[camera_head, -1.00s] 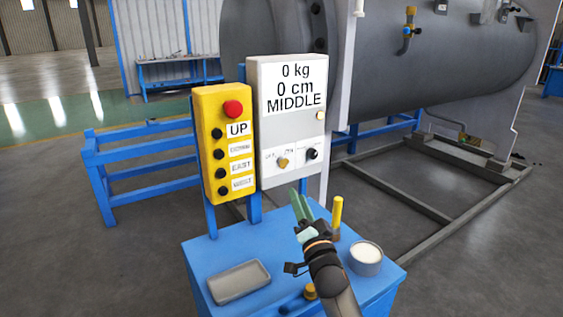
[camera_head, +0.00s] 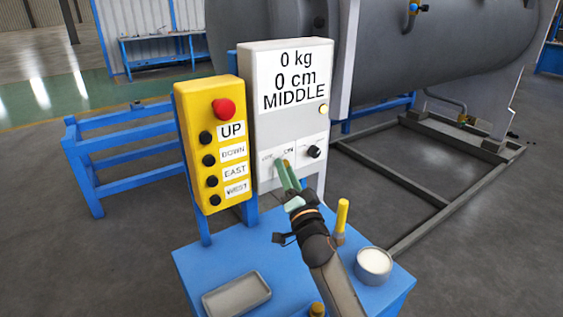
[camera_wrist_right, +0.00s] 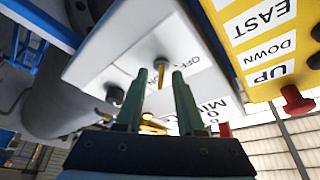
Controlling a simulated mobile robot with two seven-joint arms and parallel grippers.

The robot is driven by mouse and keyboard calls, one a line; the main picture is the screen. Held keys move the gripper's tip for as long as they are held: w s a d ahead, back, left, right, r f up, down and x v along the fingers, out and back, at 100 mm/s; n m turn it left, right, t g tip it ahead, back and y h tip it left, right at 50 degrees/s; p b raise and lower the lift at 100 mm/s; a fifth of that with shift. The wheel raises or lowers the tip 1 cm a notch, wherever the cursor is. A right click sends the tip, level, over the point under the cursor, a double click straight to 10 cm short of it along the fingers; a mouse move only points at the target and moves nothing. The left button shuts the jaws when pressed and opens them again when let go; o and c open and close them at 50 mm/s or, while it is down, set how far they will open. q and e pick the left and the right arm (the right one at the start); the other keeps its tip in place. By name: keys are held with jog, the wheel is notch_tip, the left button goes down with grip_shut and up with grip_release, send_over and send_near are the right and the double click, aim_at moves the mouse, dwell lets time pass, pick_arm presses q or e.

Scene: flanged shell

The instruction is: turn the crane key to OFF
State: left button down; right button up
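The white control box (camera_head: 262,120) reads 0 kg, 0 cm, MIDDLE. On its lower panel is the crane key with OFF and ON labels; in the head view my right gripper (camera_head: 284,164) covers it. The right wrist view shows the key (camera_wrist_right: 161,66) as a small round knob with a short brass stem, between and just beyond the tips of my right gripper (camera_wrist_right: 160,74). The two green fingers are apart, with a gap around the key. I cannot tell whether they touch it. My left gripper is not in view.
A yellow button box (camera_head: 211,145) with a red stop button stands left of the white box. A black knob (camera_head: 314,152) is right of the key. The blue table (camera_head: 215,262) bears a grey tray (camera_head: 237,294), a white-filled cup (camera_head: 373,265) and a yellow upright handle (camera_head: 342,215).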

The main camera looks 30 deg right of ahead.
jog(key=shift+w+r, duration=0.1)
jog(key=shift+w, duration=0.1)
jog(key=shift+c, duration=0.2)
grip_shut()
dwell(0.4)
